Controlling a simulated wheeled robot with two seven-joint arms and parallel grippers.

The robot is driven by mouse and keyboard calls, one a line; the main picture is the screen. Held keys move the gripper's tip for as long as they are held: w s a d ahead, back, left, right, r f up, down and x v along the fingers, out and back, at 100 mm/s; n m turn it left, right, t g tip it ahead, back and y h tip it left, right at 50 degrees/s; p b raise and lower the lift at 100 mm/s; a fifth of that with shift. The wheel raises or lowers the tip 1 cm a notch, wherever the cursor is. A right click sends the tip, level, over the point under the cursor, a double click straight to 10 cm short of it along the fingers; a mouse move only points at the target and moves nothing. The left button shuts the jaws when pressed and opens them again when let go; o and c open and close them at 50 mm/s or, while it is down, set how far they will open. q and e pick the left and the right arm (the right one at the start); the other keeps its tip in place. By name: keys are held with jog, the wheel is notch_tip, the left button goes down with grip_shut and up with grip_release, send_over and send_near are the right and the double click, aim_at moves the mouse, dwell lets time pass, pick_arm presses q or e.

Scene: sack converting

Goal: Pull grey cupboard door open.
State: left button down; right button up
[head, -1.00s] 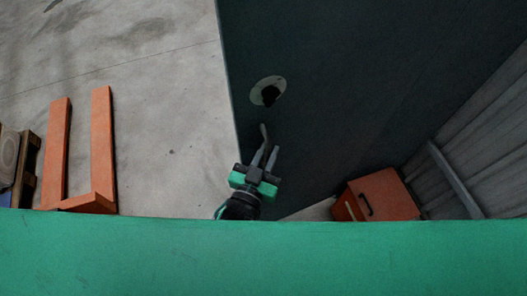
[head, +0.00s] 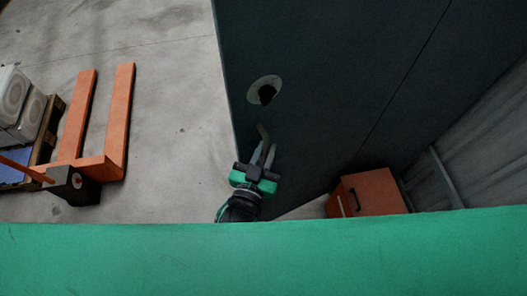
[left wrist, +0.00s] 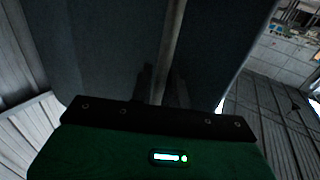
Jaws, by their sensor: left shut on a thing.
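The grey cupboard door (head: 330,70) is a dark panel filling the upper middle of the head view. It also fills the middle of the left wrist view (left wrist: 100,50). A bar handle (head: 262,130) stands on it near its left edge. In the left wrist view the handle (left wrist: 172,40) runs down to between my fingers. My left gripper (head: 265,157) is shut on the handle; its dark fingers are hard to make out in the wrist view. I cannot tell how far the door stands open. My right gripper is not in view.
A round pale plate with a dark centre (head: 265,90) is above the handle. An orange box (head: 376,192) with a black handle is at lower right, near a ribbed wall (head: 480,150). An orange pallet truck (head: 118,120) is at left. Concrete floor (head: 175,150) between is clear.

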pick_arm(q)
jog(key=shift+w+d+r, duration=0.1)
jog(key=shift+d+r, duration=0.05)
jog(key=shift+r, duration=0.15)
